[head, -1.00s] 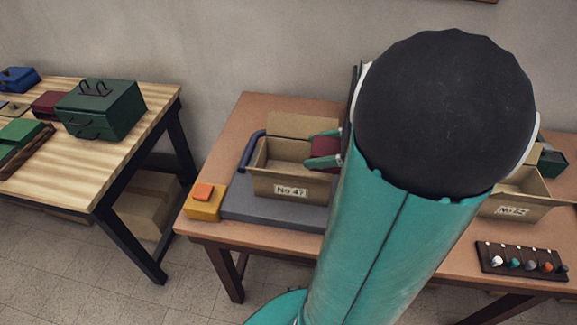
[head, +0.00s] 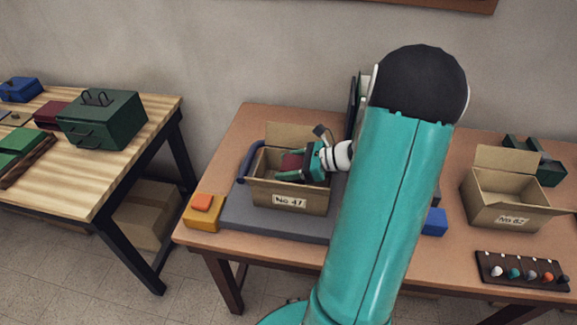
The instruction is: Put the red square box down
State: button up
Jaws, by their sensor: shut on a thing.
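My gripper (head: 294,168) is at the open box labelled "No 41" (head: 275,197), reaching in from the right. It is shut on the red square box (head: 291,160), which shows as a dark red patch between the green fingers. The red box is at the mouth of the cardboard box, with its lower part hidden by the fingers and the front wall. I cannot tell whether it touches the bottom. The cardboard box stands on a grey slab on the brown table.
A yellow block with an orange top (head: 203,211) is left of the grey slab (head: 238,212). A second cardboard box (head: 492,210), a blue block (head: 435,222) and a rack of knobs (head: 522,272) are on the right. A wooden table (head: 82,183) with a green toolbox (head: 101,120) stands left.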

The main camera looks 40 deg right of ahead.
jog(key=shift+f, duration=0.45)
jog(key=shift+f, duration=0.3)
jog(key=shift+f, duration=0.1)
jog(key=o, duration=1)
jog(key=shift+r, duration=0.5)
jog(key=v, duration=1.2)
jog(key=shift+a+r, duration=0.1)
jog(key=shift+r, duration=0.15)
